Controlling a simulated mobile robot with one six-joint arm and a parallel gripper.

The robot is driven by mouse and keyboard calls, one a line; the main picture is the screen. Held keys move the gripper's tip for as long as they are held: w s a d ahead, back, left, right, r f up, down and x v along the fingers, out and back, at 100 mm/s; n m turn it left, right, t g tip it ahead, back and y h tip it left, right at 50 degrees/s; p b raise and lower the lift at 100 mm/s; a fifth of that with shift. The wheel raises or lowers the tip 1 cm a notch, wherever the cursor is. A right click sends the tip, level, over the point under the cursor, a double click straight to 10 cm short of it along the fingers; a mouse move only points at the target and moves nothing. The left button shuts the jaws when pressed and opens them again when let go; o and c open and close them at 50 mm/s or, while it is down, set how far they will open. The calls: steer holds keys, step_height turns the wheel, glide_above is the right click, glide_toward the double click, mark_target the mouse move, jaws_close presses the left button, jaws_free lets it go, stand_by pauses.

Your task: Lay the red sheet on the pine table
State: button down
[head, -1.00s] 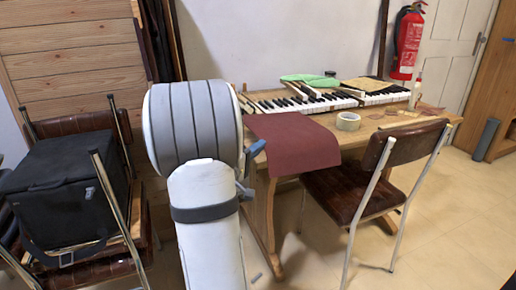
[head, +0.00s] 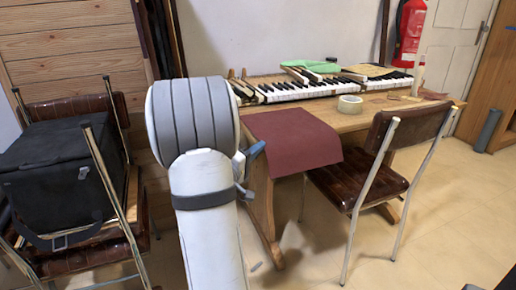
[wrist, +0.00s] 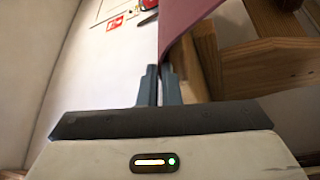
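The red sheet (head: 292,143) is dark red and flat. In the head view it shows at the left front of the pine table (head: 376,107), reaching past the table's front edge. Whether it touches the tabletop is unclear. In the wrist view the sheet (wrist: 183,20) runs up from the fingertips. My gripper (wrist: 161,76) has its fingers close together, with the sheet's edge between them. In the head view my arm hides most of the gripper, and only a bluish part shows at the sheet's left side.
A piano keyboard (head: 300,90) lies along the table's back, with a green cloth (head: 313,66) above it. A tape roll (head: 350,104) sits right of the sheet. A brown chair (head: 362,181) stands at the front right. Chairs with a black case (head: 60,175) stand left.

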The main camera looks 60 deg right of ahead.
steer(key=c, duration=1.6)
jaws_free()
steer(key=shift+o, duration=0.2)
steer(key=shift+a, duration=0.1)
steer(key=s+p+v, duration=0.1)
steer(key=p+v, duration=0.1)
steer(key=v, duration=0.5)
steer(key=shift+w+a, duration=0.35)
steer(key=shift+w, duration=0.1)
